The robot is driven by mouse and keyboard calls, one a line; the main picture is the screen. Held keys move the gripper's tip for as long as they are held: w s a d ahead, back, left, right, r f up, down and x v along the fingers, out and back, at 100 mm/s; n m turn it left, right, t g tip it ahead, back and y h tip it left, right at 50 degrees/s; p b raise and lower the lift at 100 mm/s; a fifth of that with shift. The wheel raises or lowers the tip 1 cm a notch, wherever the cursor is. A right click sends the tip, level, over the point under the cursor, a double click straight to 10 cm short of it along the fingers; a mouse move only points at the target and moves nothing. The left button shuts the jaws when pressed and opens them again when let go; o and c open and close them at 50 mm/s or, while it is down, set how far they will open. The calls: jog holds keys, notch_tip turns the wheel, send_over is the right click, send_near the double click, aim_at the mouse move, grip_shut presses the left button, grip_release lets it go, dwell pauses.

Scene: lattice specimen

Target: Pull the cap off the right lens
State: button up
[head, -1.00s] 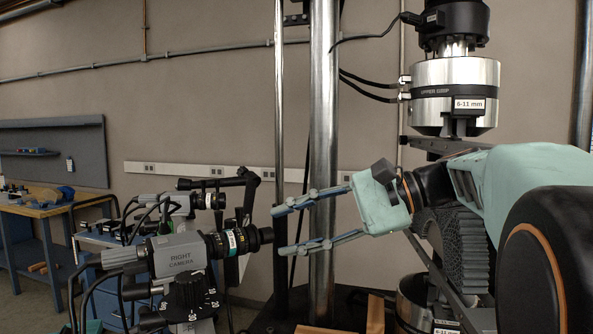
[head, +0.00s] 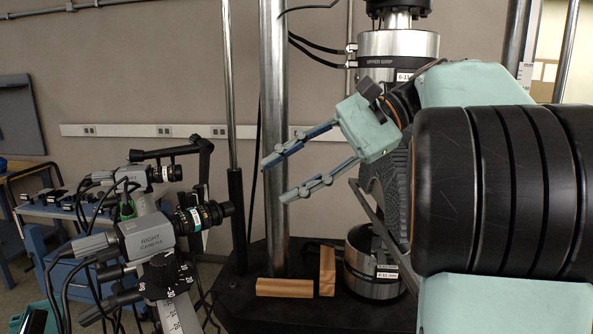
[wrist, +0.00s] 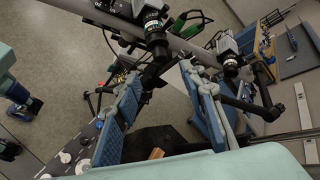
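The right camera (head: 150,236), a grey box labelled RIGHT CAMERA, stands at the lower left in the head view. Its black lens (head: 197,218) has coloured bands and points right. A black cap-like end (head: 228,209) is at the lens front; I cannot tell the seam. My gripper (head: 272,182) is open and empty, up and right of the lens end, with a clear gap in the picture. Its fingers point left and slightly down. In the wrist view the lens (wrist: 153,20) shows beyond the spread fingers (wrist: 160,72).
The second camera (head: 150,174) stands behind the right one. A thick steel column (head: 274,130) rises behind my fingers. Wooden blocks (head: 285,287) lie on the black machine base. The lower grip (head: 371,265) stands to the right. Cables hang behind the cameras.

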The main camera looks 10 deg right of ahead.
aim_at(233, 206)
jog(key=x, duration=0.9)
jog(key=shift+a+f+b, duration=0.1)
jog(key=shift+a+b, duration=0.05)
jog(key=shift+b, duration=0.15)
grip_shut()
dwell(0.3)
